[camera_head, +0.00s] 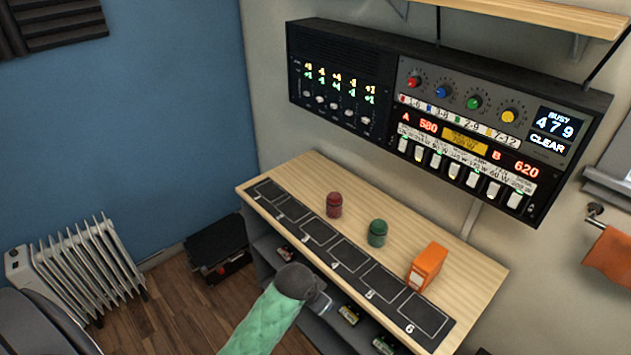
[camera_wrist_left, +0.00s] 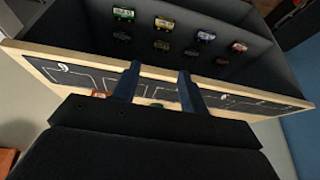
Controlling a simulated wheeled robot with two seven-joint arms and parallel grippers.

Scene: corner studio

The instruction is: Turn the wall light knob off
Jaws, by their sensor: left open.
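A black wall panel (camera_head: 447,115) in the head view carries a row of round knobs: red (camera_head: 413,82), blue (camera_head: 441,91), green (camera_head: 473,102) and yellow (camera_head: 509,115). White rocker-like switches (camera_head: 455,169) run along its bottom, and small sliders (camera_head: 335,106) sit on its left section. I cannot tell which control is the wall light knob. My left gripper (camera_head: 322,304) is low, at the front edge of the wooden bench, well below and apart from the panel. In the left wrist view its two fingers (camera_wrist_left: 158,85) are apart with nothing held. My right gripper is not in view.
The wooden bench (camera_head: 460,265) holds a red jar (camera_head: 334,204), a green jar (camera_head: 377,233), an orange box (camera_head: 427,266) and a numbered black strip. Small coloured items (camera_wrist_left: 163,22) sit in the shelf below. A wooden shelf (camera_head: 540,12) overhangs the panel. A radiator (camera_head: 75,270) stands left.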

